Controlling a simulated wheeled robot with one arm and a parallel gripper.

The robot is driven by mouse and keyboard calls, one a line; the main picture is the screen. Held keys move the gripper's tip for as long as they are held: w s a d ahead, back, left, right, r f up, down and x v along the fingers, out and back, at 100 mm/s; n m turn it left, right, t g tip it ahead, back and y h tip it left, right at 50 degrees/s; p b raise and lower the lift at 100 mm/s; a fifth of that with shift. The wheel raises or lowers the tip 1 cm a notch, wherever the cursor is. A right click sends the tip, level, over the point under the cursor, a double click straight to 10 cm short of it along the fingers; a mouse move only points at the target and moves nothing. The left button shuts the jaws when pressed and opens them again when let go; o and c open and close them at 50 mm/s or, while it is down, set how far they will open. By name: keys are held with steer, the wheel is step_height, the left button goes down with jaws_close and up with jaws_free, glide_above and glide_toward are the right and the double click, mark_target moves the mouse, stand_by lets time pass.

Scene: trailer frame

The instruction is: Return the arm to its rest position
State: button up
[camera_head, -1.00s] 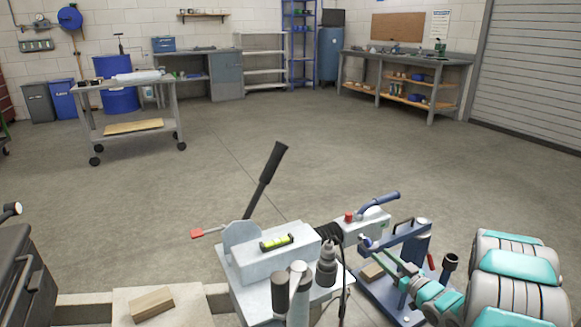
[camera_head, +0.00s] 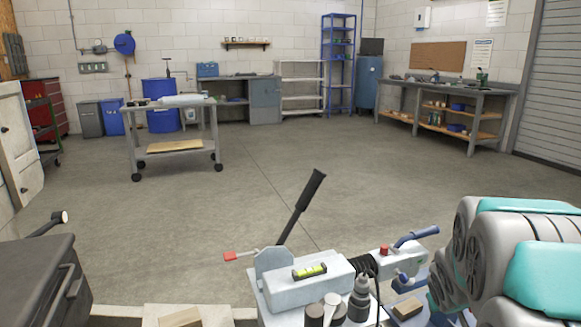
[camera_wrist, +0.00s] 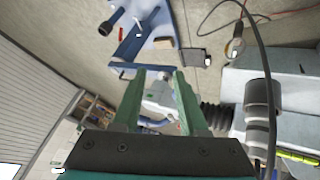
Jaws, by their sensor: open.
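My arm (camera_head: 480,245), grey with teal covers, is folded large at the right edge of the head view. My gripper (camera_wrist: 159,78) shows in the wrist view with two green fingers spread apart and nothing between them. It points toward the blue bracket (camera_wrist: 133,48) and the pale coupling end behind the fingers. In the head view the gripper's fingers are mostly hidden behind the arm and the lower frame edge. The grey trailer hitch housing (camera_head: 308,285), with a black lever (camera_head: 301,208) and a yellow-green level (camera_head: 310,271), stands left of the arm.
A dark box (camera_head: 40,285) stands at the lower left. A wooden block (camera_head: 180,318) lies near the bottom. A wheeled cart (camera_head: 175,140) and a workbench (camera_head: 450,105) stand farther back. The floor between them is clear. A cable hangs close to the gripper in the wrist view.

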steer(key=s+a+r+g+y, duration=0.1)
steer(key=s+a+g, duration=0.1)
steer(key=s+a, duration=0.5)
steer(key=s+a+r+g+y, duration=0.1)
steer(key=s+a+g, duration=0.2)
steer(key=s+a, duration=0.4)
steer(key=s+a+r+g+y, duration=0.1)
steer(key=s+a+g, duration=0.2)
steer(key=s, duration=1.6)
steer(key=a, duration=0.4)
steer(key=shift+r+y, duration=0.4)
steer(key=shift+w, duration=0.1)
steer(key=shift+c, duration=0.3)
